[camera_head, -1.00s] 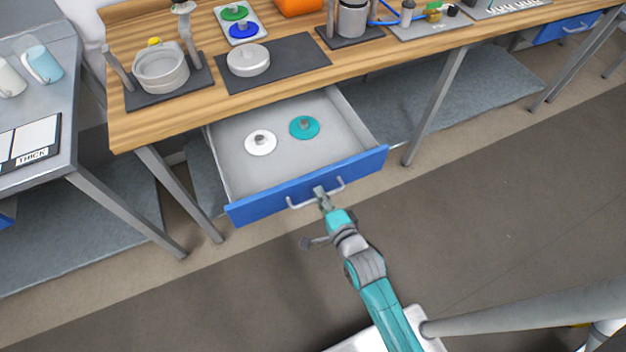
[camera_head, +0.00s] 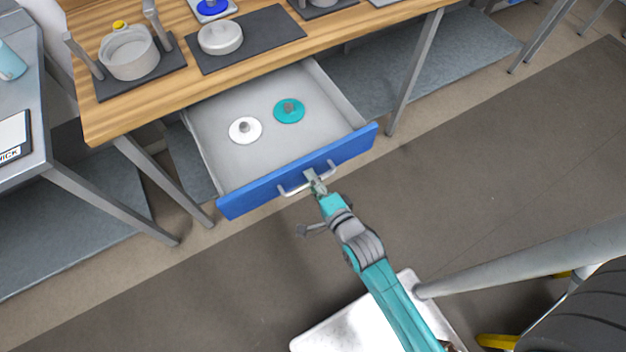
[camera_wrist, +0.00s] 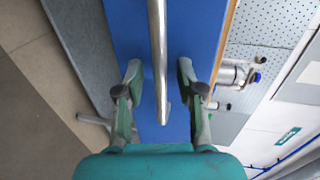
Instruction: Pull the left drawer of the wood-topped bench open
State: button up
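The left drawer (camera_head: 235,198) of the wood-topped bench (camera_head: 240,75) stands well open, its blue front out past the bench edge. Its grey handle (camera_head: 292,190) is a bar across the front; it also shows in the wrist view (camera_wrist: 158,40). My gripper (camera_head: 313,180) is at the handle, right of its middle. In the wrist view my gripper (camera_wrist: 158,66) has its fingers spread on either side of the bar, with a visible gap on both sides. A white disc (camera_head: 245,130) and a teal disc (camera_head: 289,110) lie inside the drawer.
A pot (camera_head: 128,55) on a dark mat and a grey round lid (camera_head: 220,38) stand on the bench top. A grey table (camera_head: 25,130) is at the left. Bench legs (camera_head: 412,75) stand beside the drawer. The floor in front is clear.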

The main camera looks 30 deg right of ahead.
jog(key=v, duration=1.2)
dwell(0.7)
jog(key=s+r+n, duration=0.4)
jog(key=s+n, duration=0.4)
jog(key=n, duration=0.1)
jog(key=s+r+n, duration=0.5)
jog(key=s+n, duration=0.4)
jog(key=shift+s+a+g, duration=0.25)
jog(key=shift+s+g, duration=0.1)
jog(key=shift+g, duration=0.05)
